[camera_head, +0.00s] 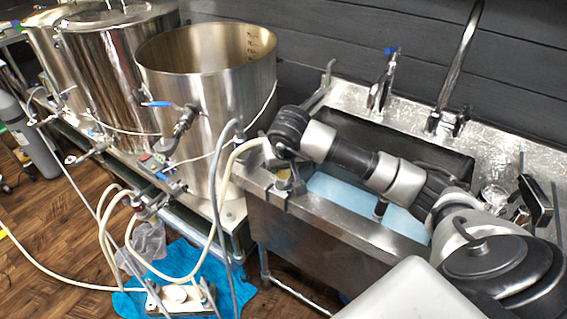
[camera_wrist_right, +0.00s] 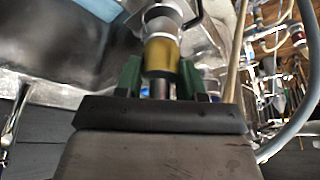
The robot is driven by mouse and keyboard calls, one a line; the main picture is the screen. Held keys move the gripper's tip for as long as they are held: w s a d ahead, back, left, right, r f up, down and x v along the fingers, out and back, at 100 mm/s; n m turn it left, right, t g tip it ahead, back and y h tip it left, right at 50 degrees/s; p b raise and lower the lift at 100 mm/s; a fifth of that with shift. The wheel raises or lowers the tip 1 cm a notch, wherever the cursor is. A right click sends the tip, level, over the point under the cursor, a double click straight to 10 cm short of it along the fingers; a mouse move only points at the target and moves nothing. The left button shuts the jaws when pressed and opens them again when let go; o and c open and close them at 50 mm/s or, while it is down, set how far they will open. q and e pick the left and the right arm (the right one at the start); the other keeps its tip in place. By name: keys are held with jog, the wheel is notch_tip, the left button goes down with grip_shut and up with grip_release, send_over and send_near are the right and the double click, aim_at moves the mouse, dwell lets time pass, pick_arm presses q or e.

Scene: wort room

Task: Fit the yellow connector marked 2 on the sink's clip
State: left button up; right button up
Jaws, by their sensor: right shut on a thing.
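My right arm reaches from the lower right across the sink (camera_head: 330,225). Its gripper (camera_head: 287,178) is at the sink's left front corner. In the right wrist view, the green fingers of my right gripper (camera_wrist_right: 160,80) are shut on the yellow connector (camera_wrist_right: 162,56). The connector's number cannot be read. A grey round fitting with a dark loop (camera_wrist_right: 165,18) is right at its far end; I cannot tell whether they are joined. In the head view, the gripper hides most of the connector and any clip at the rim. My left gripper is out of view.
A tall steel kettle (camera_head: 215,100) with a blue-handled valve stands left of the sink. A cream hose (camera_head: 232,165) and a grey hose (camera_head: 222,205) hang beside the sink's corner. A faucet (camera_head: 455,70) rises behind the basin. A blue cloth (camera_head: 190,262) lies on the floor.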

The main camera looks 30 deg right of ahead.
jog(key=shift+f+b, duration=0.35)
jog(key=shift+f, duration=0.1)
jog(key=o, duration=1.1)
jog(key=v, duration=1)
jog(key=shift+s+r+b, duration=0.2)
jog(key=shift+r+b, duration=0.05)
jog(key=shift+b, duration=0.1)
